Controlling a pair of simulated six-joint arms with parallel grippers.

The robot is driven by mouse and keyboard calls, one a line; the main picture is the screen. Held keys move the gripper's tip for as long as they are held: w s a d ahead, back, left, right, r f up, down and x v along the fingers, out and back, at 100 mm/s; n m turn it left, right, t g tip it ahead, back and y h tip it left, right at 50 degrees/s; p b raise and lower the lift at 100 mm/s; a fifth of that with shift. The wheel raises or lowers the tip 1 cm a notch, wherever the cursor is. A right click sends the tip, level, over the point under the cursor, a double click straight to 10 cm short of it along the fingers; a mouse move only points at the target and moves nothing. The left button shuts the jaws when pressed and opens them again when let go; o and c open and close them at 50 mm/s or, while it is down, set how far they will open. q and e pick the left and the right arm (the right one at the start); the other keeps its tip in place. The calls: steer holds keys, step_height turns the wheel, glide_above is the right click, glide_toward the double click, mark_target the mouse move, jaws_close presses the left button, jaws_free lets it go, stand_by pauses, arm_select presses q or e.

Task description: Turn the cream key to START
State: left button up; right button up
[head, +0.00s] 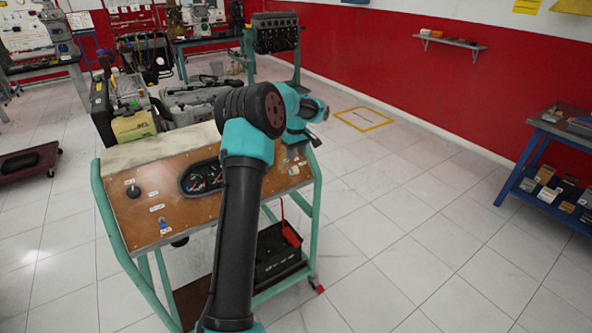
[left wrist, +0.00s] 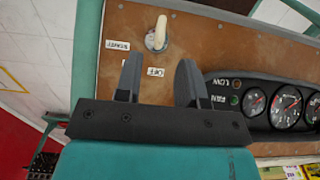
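The cream key (left wrist: 157,33) stands on the brown panel (left wrist: 210,40) in the left wrist view, in a round light mount. A START label (left wrist: 117,45) lies to its left and an OFF label (left wrist: 155,71) below it in the picture. My left gripper (left wrist: 160,72) is open and empty. Its two dark fingers are apart, and the key shows just beyond their tips, roughly between them, not gripped. In the head view my left arm reaches over the panel (head: 150,208) to its right end; I cannot make out the key there. My right gripper is not in view.
A gauge cluster (left wrist: 288,104) sits beside the gripper on the panel; it is partly behind my arm in the head view. A black knob (head: 133,191) and a blue switch (head: 163,225) are at the panel's left. A teal frame (head: 107,212) edges the stand.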

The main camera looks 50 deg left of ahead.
mark_target(296, 169)
arm_select(q)
step_height(296, 169, down, 8)
steer(key=shift+r, duration=0.2)
jaws_close()
stand_by(0.4)
